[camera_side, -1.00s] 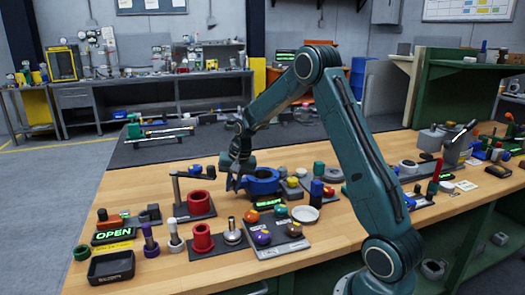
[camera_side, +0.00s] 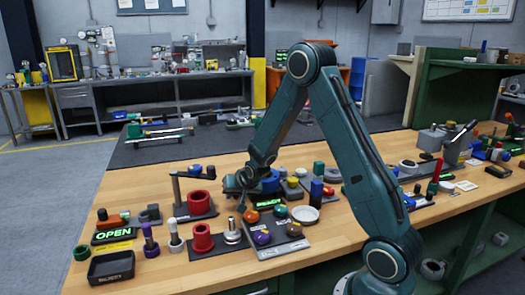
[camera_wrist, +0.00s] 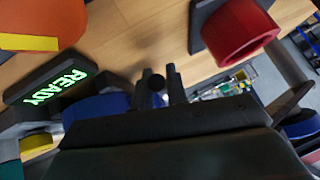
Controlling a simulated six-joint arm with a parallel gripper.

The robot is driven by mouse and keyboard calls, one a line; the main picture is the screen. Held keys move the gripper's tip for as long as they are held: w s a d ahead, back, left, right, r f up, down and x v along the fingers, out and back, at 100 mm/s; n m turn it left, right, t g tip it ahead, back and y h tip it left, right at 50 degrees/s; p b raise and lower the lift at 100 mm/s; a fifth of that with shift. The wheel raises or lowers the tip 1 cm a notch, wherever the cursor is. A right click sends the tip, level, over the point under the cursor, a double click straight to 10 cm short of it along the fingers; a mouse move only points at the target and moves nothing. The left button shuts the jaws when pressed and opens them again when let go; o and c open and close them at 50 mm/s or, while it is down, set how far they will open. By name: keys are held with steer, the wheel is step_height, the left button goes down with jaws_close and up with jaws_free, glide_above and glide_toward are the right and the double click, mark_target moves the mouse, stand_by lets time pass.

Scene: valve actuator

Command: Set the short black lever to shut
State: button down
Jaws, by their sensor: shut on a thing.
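My gripper (camera_side: 241,203) is low over the bench, beside the blue round valve body (camera_side: 270,182). In the wrist view, my gripper's two dark fingers (camera_wrist: 162,80) stand on either side of a small dark round knob, which I take to be the end of the short black lever (camera_wrist: 157,84). The fingers are shut on it. The rest of the lever is hidden behind the gripper body, so its angle cannot be told. The blue valve body also shows in the wrist view (camera_wrist: 98,108), partly covered by my gripper.
A lit READY sign (camera_side: 268,203) is close to my gripper. A red ring (camera_side: 199,203) and a post with a dark arm (camera_side: 177,190) stand to the left. A plate with coloured knobs (camera_side: 280,240) lies in front. A lit OPEN sign (camera_side: 114,236) is at far left.

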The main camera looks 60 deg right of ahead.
steer(key=shift+f+t+h, duration=0.3)
steer(key=shift+h, duration=0.1)
steer(key=shift+f, duration=0.1)
stand_by(0.3)
steer(key=c, duration=1.4)
jaws_free()
steer(key=shift+v, duration=6.9)
steer(key=shift+s+a+f, duration=0.1)
steer(key=shift+s+f, duration=0.05)
steer(key=shift+f, duration=0.05)
steer(key=shift+r, duration=0.1)
